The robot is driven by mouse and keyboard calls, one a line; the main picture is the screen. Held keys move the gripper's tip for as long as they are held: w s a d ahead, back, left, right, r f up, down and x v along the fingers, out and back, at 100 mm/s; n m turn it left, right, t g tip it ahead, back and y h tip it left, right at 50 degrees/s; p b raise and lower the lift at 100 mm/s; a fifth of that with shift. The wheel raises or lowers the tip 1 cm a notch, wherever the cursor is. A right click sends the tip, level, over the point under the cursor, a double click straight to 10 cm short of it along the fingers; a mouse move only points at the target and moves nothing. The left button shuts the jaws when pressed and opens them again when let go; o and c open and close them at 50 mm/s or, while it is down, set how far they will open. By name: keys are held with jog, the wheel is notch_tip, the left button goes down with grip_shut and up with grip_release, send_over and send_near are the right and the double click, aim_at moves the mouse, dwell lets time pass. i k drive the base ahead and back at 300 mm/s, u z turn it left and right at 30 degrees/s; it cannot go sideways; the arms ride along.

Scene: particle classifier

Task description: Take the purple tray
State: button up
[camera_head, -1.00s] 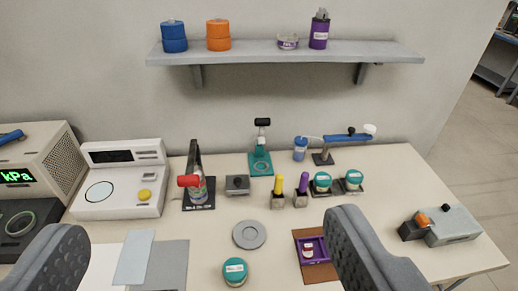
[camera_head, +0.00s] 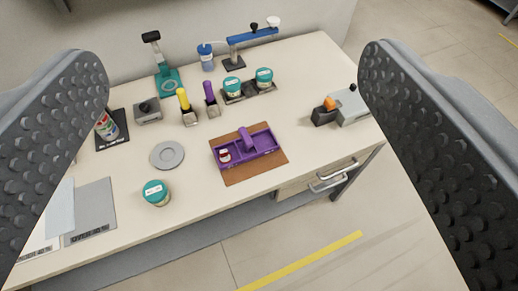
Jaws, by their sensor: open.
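The purple tray (camera_head: 262,146) lies on a brown mat (camera_head: 246,177) near the front edge of the table. It has a raised handle in the middle and a small jar (camera_head: 225,155) with a red label in its left part. My gripper (camera_head: 235,160) is open and empty, its two dark studded fingers at the left and right sides of the view. The tray shows between the fingers, farther off and not touched.
A teal-lidded jar (camera_head: 156,193) and a grey disc (camera_head: 167,155) are left of the tray. Two teal-lidded jars in a holder (camera_head: 250,95), yellow and purple tools, and a blue-armed stand (camera_head: 252,34) are behind. A grey device (camera_head: 350,106) stands right. A drawer handle (camera_head: 334,175) juts out below.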

aim_at(244, 149)
jog(key=u, duration=1.1)
jog(key=k, duration=0.75)
jog(key=z, duration=0.5)
jog(key=i, duration=1)
